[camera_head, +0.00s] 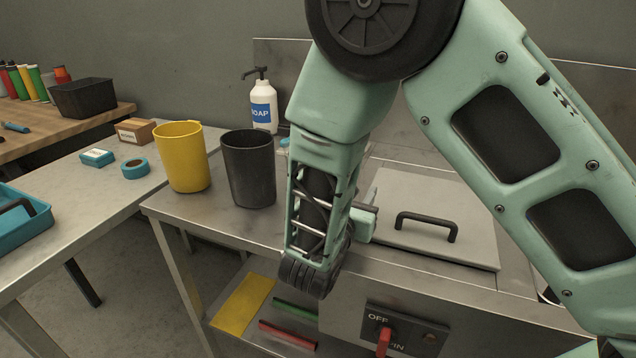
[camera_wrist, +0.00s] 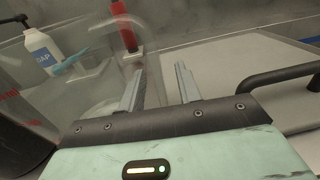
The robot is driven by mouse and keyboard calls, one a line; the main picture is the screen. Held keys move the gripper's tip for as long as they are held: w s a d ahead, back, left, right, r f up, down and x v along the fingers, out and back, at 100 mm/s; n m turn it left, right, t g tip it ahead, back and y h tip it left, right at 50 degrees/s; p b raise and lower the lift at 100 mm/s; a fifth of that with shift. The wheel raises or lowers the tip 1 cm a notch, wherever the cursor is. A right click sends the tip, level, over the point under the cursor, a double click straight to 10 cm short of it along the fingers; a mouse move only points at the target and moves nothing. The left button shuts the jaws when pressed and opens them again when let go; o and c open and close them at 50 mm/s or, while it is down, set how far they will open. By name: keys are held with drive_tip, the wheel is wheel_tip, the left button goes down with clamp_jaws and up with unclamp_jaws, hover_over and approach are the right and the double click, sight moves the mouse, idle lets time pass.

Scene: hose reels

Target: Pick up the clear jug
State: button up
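The clear jug (camera_wrist: 88,98) shows in the wrist view as a large see-through shape with faint curved edges at left and centre-left. Its outline is hard to make out. In the head view my arm covers the place where it stands. My gripper (camera_wrist: 158,78) is open, its two grey fingers apart at the jug's right side. The left finger overlaps the jug's clear edge; I cannot tell whether it touches. Nothing solid shows clamped between the fingers. In the head view the fingers are mostly hidden behind my wrist.
A black bin (camera_head: 248,170) and a yellow bin (camera_head: 183,160) stand left of my arm on the steel counter. A soap bottle (camera_head: 263,104) is behind them. A lid with a dark handle (camera_head: 427,222) lies right. A red object (camera_wrist: 122,28) stands beyond the jug.

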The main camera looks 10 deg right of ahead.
clamp_jaws()
drive_tip(key=shift+r, duration=0.1)
